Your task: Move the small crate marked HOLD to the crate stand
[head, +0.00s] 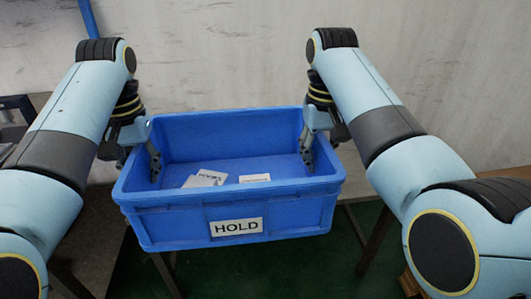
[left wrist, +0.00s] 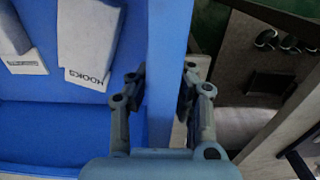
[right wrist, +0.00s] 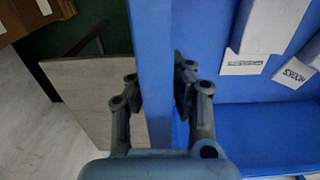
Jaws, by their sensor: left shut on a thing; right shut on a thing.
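The blue crate marked HOLD (head: 190,222) hangs between my two arms in the head view, its label facing me. It looks level, with green floor and dark table legs visible below it. My left gripper (head: 150,150) is shut on the crate's left wall; the left wrist view shows that wall (left wrist: 168,70) between the fingers. My right gripper (head: 308,145) is shut on the right wall, and the right wrist view shows this wall (right wrist: 150,80) between the fingers. Small labelled boxes (head: 205,178) lie inside the crate, one reading HOOKS (left wrist: 88,40).
A grey surface (head: 85,250) is at the left of the head view. In the left wrist view a board with dark round items (left wrist: 265,50) lies outside the crate. Brown cardboard (right wrist: 30,15) shows at the right wrist view's top left. A pale wall (head: 230,60) stands behind.

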